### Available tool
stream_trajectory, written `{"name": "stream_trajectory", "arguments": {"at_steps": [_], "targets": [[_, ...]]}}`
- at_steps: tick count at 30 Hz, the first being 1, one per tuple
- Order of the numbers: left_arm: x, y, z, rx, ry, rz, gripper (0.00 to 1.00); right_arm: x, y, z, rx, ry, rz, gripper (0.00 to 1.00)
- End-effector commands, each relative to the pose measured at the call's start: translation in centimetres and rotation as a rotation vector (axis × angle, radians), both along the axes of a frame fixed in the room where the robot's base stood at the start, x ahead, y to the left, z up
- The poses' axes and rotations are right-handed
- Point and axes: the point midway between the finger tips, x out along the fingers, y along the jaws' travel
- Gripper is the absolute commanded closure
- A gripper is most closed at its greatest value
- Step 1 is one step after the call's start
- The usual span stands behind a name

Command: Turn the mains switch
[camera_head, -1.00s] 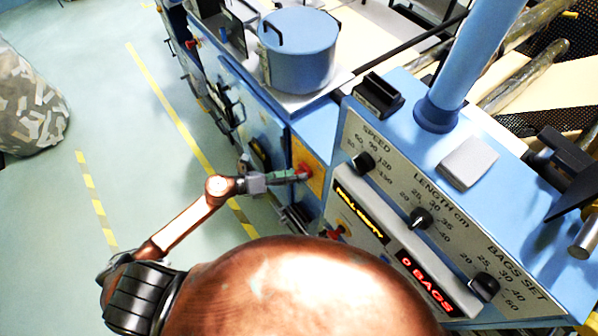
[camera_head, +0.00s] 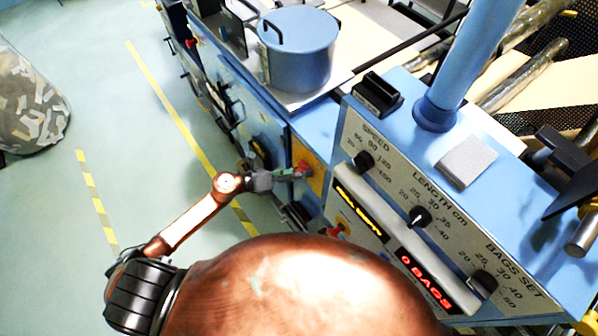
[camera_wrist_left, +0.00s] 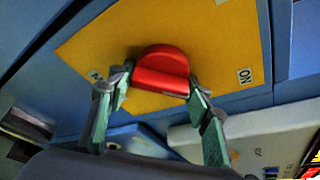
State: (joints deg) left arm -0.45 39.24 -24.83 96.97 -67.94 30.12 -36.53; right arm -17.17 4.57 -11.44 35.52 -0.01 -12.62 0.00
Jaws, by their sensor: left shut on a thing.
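The mains switch is a red knob (camera_wrist_left: 162,62) with a raised grip bar on a yellow plate (camera_wrist_left: 222,45). In the left wrist view its bar runs across the picture, tilted slightly down to the right. An "ON" label (camera_wrist_left: 245,76) is on the plate at the right; another label at the left is partly hidden by a finger. My left gripper (camera_wrist_left: 160,82) is shut on the knob, one finger at each end of the bar. In the head view the gripper (camera_head: 286,175) reaches the red knob (camera_head: 304,168) from the left. My right gripper is not in view.
A grey-blue control panel (camera_head: 395,190) with black dials and a lit "0 BAGS" display (camera_head: 425,282) is at the right. Another red knob (camera_head: 334,231) sits below the switch. A blue pot (camera_head: 298,55) stands behind.

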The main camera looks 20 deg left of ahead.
Motion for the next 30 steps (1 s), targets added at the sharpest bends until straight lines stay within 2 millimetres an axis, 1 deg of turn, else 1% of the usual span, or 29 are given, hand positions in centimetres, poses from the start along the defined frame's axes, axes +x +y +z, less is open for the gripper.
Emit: {"name": "stream_trajectory", "arguments": {"at_steps": [1, 3, 4, 5, 14, 20, 30], "targets": [[0.0, 0.1, 0.0, 0.001, 0.0, 0.001, 0.73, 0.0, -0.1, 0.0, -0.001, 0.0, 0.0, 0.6], [0.0, 0.1, 0.0, 0.001, 0.001, 0.001, 0.78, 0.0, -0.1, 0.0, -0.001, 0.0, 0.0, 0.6], [0.0, 0.5, -0.1, 0.002, 0.002, 0.002, 0.78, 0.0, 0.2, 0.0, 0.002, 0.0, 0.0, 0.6], [0.0, 0.3, -0.1, 0.0, 0.001, 0.002, 0.78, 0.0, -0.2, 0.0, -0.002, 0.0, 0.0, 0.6], [0.1, 0.2, -0.2, -0.043, 0.035, 0.004, 0.78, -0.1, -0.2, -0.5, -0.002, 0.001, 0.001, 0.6], [0.1, 0.1, -0.3, -0.14, 0.111, 0.004, 0.78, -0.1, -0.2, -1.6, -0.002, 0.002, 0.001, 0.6], [0.1, 0.1, -0.3, -0.387, 0.303, 0.003, 0.78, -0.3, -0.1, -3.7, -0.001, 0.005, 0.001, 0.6]]}}
